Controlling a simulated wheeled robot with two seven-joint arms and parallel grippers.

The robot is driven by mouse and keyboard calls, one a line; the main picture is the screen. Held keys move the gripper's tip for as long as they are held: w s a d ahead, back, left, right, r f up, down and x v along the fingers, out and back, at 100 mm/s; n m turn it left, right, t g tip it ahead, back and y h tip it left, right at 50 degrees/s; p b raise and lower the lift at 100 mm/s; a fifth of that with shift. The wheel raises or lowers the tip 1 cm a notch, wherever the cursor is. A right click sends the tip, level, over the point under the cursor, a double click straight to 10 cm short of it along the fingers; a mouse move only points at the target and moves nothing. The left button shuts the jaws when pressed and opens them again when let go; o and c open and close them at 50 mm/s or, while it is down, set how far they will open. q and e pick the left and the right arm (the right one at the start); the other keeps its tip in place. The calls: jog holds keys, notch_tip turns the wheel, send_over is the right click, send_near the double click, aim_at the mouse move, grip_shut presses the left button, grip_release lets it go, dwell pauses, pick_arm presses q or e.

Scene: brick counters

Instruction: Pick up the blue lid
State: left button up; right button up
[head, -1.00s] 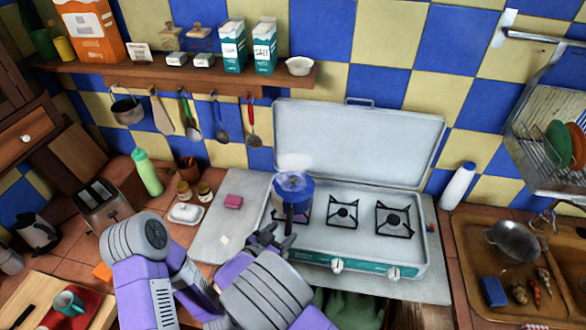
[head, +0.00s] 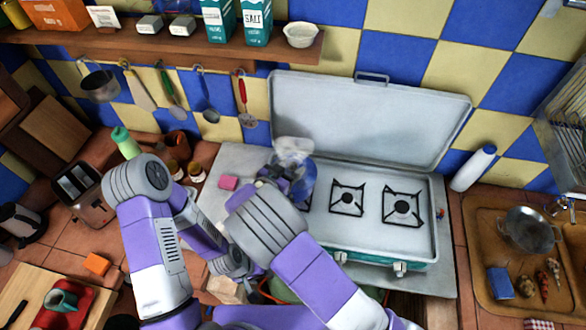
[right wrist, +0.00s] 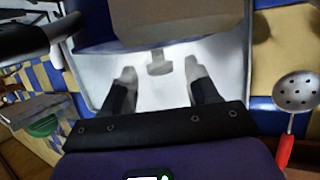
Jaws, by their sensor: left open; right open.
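The blue lid (head: 309,178) is on the pot at the stove's left burner, mostly hidden behind my right gripper. In the right wrist view its blue edge (right wrist: 110,47) and pale knob (right wrist: 159,64) show between the spread fingers. My right gripper (head: 284,180) is open at the lid; in its own view (right wrist: 160,84) the fingers stand on either side of the knob, apart from it. My left gripper (head: 240,268) is low in front of the counter, away from the lid, with its fingers hard to make out.
The grey stove (head: 375,215) has its cover raised behind the pot. A pink sponge (head: 228,183) lies left of the pot. Utensils hang behind, including a red-handled skimmer (head: 246,112).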

jog(key=shift+x, duration=1.15)
jog(key=c, duration=0.9)
grip_shut()
jog(key=shift+r, duration=0.15)
